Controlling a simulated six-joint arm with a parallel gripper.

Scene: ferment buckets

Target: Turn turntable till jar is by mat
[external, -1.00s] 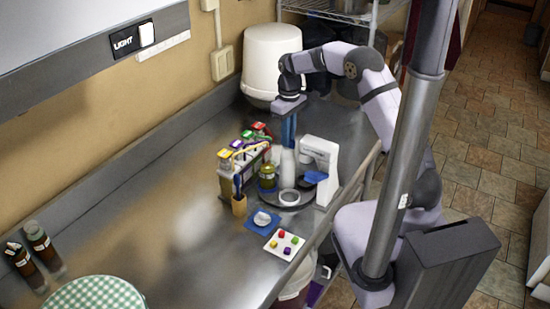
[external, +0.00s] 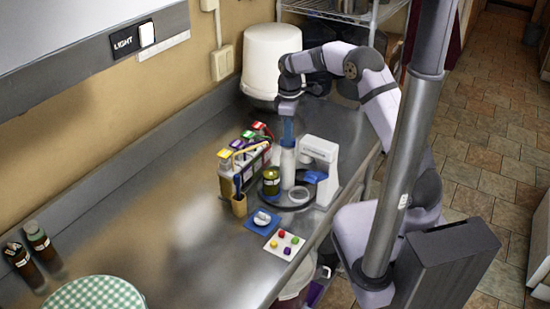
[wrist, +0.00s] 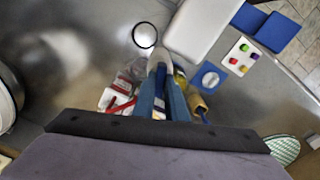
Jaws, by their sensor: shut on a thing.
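The dark round turntable (external: 288,206) sits on the steel counter beside a white stand. The exact grip is partly hidden.
A white stand (external: 321,165) is close on the right. A white tile with coloured dots (external: 285,244) lies in front.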

